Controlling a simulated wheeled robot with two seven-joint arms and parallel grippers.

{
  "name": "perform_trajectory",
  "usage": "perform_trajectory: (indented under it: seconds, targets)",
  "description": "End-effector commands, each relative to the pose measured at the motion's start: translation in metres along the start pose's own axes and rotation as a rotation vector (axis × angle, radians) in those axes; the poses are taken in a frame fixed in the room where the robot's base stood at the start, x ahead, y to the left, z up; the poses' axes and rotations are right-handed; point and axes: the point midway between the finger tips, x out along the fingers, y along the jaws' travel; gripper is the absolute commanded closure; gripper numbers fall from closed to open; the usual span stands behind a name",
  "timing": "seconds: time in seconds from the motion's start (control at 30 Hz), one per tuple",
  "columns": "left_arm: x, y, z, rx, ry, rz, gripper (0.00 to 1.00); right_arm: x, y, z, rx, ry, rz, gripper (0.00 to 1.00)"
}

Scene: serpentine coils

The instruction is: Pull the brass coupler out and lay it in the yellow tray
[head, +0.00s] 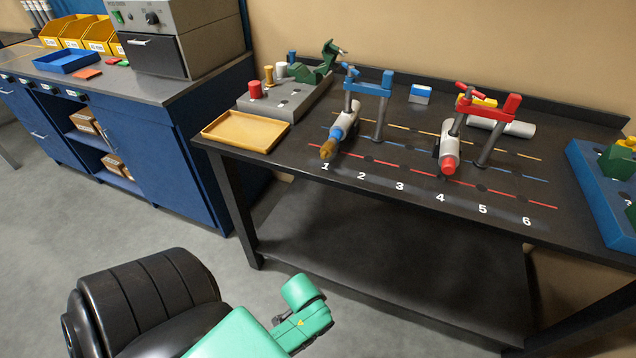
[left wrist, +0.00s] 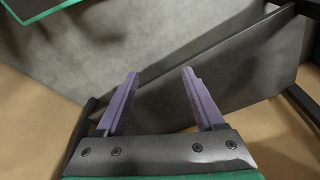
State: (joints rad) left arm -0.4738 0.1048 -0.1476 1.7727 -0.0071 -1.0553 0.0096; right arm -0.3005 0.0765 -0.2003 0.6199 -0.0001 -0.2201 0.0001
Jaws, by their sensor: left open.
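A brass-brown coupler (head: 328,149) sits at the near end of a white tube with a blue collar (head: 337,134), by the number 1 on the dark bench. The tube is held under a blue clamp (head: 372,90). The shallow yellow tray (head: 252,146) lies empty on the bench's left end, left of the coupler. My left gripper (left wrist: 160,73) is open with nothing between its two purple fingers in the left wrist view, which shows floor and bench frame behind them. Its fingers do not show in the head view, where my green arm is low in front of the bench. My right gripper is not in view.
A red clamp (head: 486,107) holds a second white tube with a red end (head: 449,165) near number 4. A grey block (head: 285,98) with coloured pegs stands behind the tray. A blue rack (head: 600,185) is at the right. The numbered front strip is clear.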

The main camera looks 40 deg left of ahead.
Motion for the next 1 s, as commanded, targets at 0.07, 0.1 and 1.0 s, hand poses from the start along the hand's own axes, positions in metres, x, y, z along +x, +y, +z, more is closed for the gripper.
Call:
perform_trajectory:
  seconds: [0.07,0.1,1.0]
  targets:
    - [-0.035,-0.011,-0.026,-0.028,0.056,-0.03,0.3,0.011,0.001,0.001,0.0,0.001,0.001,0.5]
    - [-0.059,-0.022,-0.04,-0.061,0.098,-0.063,0.3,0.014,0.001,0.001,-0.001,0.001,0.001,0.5]
    - [-0.286,-0.202,-0.25,-0.363,1.306,-0.41,0.3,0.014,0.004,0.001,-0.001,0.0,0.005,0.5]
